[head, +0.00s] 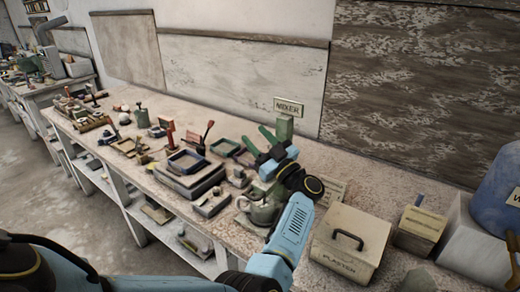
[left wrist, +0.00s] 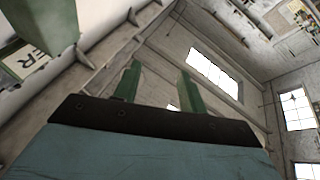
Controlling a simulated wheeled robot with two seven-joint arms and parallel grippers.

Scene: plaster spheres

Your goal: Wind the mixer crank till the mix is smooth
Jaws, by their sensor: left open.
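The mixer's sign (head: 288,107) stands at the back of the bench, above a green post (head: 284,129). The sign's end (left wrist: 22,60) and a green block (left wrist: 45,22) show close at the upper left of the left wrist view. My left gripper (head: 256,134) is open, just left of the post in the head view. Its two green fingers (left wrist: 157,72) stand apart with nothing between them. Whether it touches the post I cannot tell. The crank cannot be made out, and my arm hides part of the bench below. My right gripper is not in view.
A grey-green rounded vessel (head: 262,211) sits under my arm. A plaster box (head: 350,240) with a handle, a smaller box (head: 420,230) and a blue drum (head: 497,190) stand to the right. Trays (head: 188,178) and tools crowd the left.

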